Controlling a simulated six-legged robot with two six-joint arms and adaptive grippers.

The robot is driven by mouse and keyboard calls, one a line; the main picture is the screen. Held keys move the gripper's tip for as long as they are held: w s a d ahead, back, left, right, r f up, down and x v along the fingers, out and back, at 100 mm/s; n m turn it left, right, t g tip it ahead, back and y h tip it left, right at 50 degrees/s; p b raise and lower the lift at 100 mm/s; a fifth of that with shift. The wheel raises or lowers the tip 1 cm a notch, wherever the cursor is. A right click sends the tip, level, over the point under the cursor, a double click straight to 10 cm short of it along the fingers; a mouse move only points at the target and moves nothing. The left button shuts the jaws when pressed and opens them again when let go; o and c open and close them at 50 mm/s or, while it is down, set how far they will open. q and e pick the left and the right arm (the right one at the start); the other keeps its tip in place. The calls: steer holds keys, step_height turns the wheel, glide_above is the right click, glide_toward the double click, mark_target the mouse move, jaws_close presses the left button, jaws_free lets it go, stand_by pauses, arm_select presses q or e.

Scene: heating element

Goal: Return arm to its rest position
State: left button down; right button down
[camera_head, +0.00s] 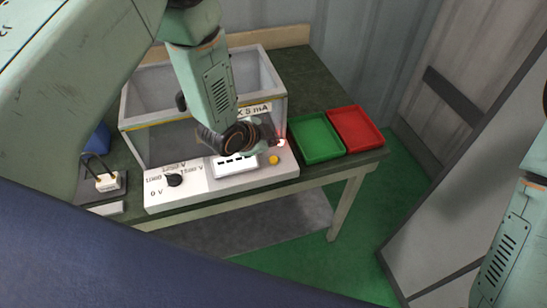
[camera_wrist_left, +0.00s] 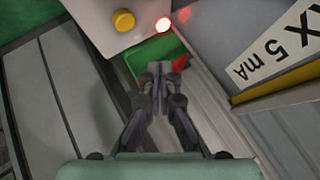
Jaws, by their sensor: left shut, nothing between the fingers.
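My left arm reaches in from the left over the table in the head view. Its gripper (camera_head: 275,137) is at the right end of the white control panel (camera_head: 205,190), close to the lit red lamp (camera_head: 281,142) and the yellow button (camera_head: 273,160). In the left wrist view the fingers of this gripper (camera_wrist_left: 160,75) are together with nothing between them. The lamp (camera_wrist_left: 163,25) and button (camera_wrist_left: 123,20) lie beyond the fingertips there, and I see no contact with them. My right arm shows at the right edge of the head view, but its gripper is out of view.
A clear-walled box (camera_head: 137,105) stands behind the panel, beneath my left forearm. A green tray (camera_head: 315,137) and a red tray (camera_head: 356,128) sit on the table's right side. A black knob (camera_head: 174,180) is on the panel. A white-topped connector piece (camera_head: 107,182) is at left.

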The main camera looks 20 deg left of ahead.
stand_by(0.4)
arm_select(q)
steer(key=shift+s+a+f+n, duration=0.15)
steer(key=shift+s+n, duration=0.1)
steer(key=shift+n, duration=0.55)
steer(key=s+f+n, duration=0.1)
steer(key=s, duration=0.1)
steer(key=s+a+f+n+g+b, duration=0.1)
steer(key=s, duration=0.1)
steer(key=s+f+n+y, duration=0.1)
steer(key=s+f, duration=0.1)
steer(key=shift+a+n+g, duration=0.25)
steer(key=shift+n+g, duration=0.05)
steer(key=shift+n, duration=0.1)
steer(key=s+a+f+n+g+y+b, duration=0.1)
steer(key=s+a+f+n+g+b, duration=0.1)
steer(key=s+f+b, duration=0.7)
steer(key=s+a+f+n+g+y+b, duration=0.1)
steer(key=s+a+f+n+g+b, duration=0.1)
steer(key=s+f+n+g+b, duration=0.3)
steer(key=s+f+n+b, duration=0.1)
steer(key=s+f+b, duration=0.3)
steer(key=s+f, duration=0.5)
steer(key=shift+s+a, duration=0.15)
steer(key=shift+s, duration=3.75)
steer(key=shift+r, duration=0.1)
steer(key=shift+s+a, duration=0.1)
